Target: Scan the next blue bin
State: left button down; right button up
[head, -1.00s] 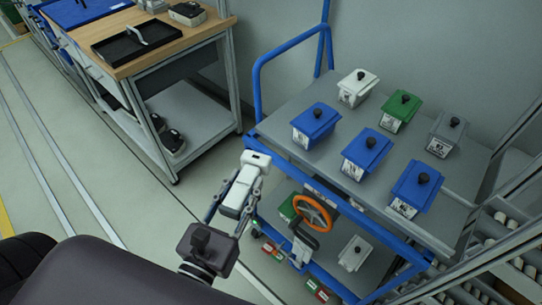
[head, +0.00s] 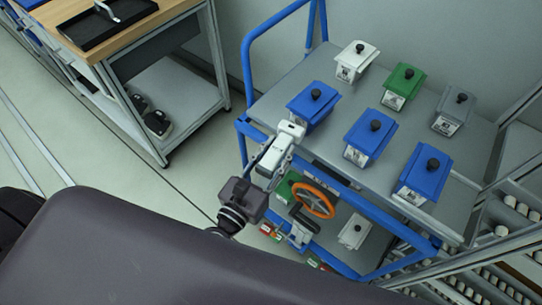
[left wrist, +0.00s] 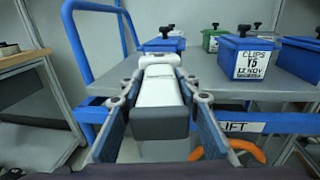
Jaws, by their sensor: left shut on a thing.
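My left gripper (head: 273,160) is shut on a white handheld scanner (head: 286,143), which also shows between the fingers in the left wrist view (left wrist: 160,88). The scanner's head is at the cart's near left edge, just short of the nearest blue bin (head: 312,106). Two more blue bins (head: 369,138) (head: 425,174) stand along the front of the top shelf, with black knobs and white labels. In the left wrist view one blue bin (left wrist: 248,60) reads CLIPS Y5 12 NOV. Another bin (left wrist: 165,43) is partly hidden behind the scanner. My right gripper is out of view.
The blue-framed cart (head: 250,60) has white (head: 356,63), green (head: 403,88) and grey (head: 453,115) bins behind the blue ones. An orange handwheel (head: 314,199) is at its front. A wooden bench (head: 130,40) stands left; floor between is clear. Roller racks lie right.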

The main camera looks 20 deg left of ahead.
pick_arm(q)
jog(key=shift+w+d, duration=0.1)
jog(key=shift+w, duration=0.2)
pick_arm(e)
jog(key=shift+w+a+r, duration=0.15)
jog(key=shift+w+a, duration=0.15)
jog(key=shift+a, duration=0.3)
pick_arm(q)
jog(key=shift+w, duration=0.45)
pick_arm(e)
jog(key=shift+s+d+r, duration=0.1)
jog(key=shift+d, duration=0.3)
pick_arm(q)
jog(key=shift+w+d, duration=0.1)
jog(key=shift+w, duration=0.05)
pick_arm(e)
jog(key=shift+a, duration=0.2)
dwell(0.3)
